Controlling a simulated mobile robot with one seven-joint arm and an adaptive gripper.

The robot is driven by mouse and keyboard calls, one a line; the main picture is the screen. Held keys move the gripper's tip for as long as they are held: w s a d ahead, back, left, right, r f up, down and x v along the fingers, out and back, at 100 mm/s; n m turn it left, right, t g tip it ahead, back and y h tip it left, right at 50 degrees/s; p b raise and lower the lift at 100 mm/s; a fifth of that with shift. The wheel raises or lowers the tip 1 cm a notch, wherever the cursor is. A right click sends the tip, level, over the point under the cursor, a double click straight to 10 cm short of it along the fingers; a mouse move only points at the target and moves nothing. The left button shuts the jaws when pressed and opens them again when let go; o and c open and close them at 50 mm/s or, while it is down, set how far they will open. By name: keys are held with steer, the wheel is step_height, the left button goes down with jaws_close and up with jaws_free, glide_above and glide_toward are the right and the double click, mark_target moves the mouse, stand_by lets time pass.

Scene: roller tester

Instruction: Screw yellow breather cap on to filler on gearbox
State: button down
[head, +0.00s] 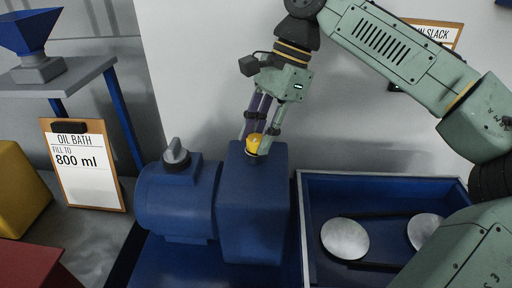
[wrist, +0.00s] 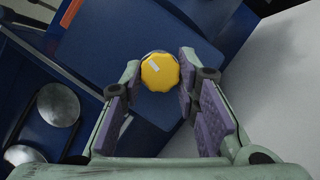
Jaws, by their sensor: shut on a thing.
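The yellow breather cap (head: 253,142) sits at the top of the blue gearbox (head: 254,205) in the head view. In the wrist view the cap (wrist: 160,71) is a round, ridged yellow knob with a pale mark on its face. My gripper (head: 258,137) reaches down from above, with its fingertips on either side of the cap, shut on it. The filler is mostly hidden under the cap; only a bit of grey rim shows around it, so I cannot tell how far the cap is seated.
A blue-walled tray (head: 385,181) with two metal discs and a belt lies to the right. An "OIL BATH, fill to 800 ml" clipboard (head: 85,180) stands further left.

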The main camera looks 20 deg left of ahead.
steer(key=m, duration=0.2)
steer(key=m+t, duration=0.1)
steer(key=m, duration=0.1)
steer(key=m+t+y, duration=0.1)
steer(key=m, duration=0.1)
steer(key=shift+s+d+f, duration=0.25)
steer(key=shift+s+d, duration=0.05)
steer(key=shift+s, duration=0.05)
steer(key=shift+r+m+b, duration=0.1)
steer(key=shift+m+b, duration=0.2)
steer(key=shift+m, duration=0.3)
steer(key=shift+s+a+m+t+b, duration=0.15)
steer(key=shift+m+t+b, duration=0.55)
steer(key=shift+m, duration=1.3)
steer(key=shift+s+t, duration=0.1)
steer(key=shift+t, duration=0.2)
steer(key=c, duration=1.4)
jaws_free()
steer(key=shift+o, duration=1.2)
steer(key=shift+o, duration=0.4)
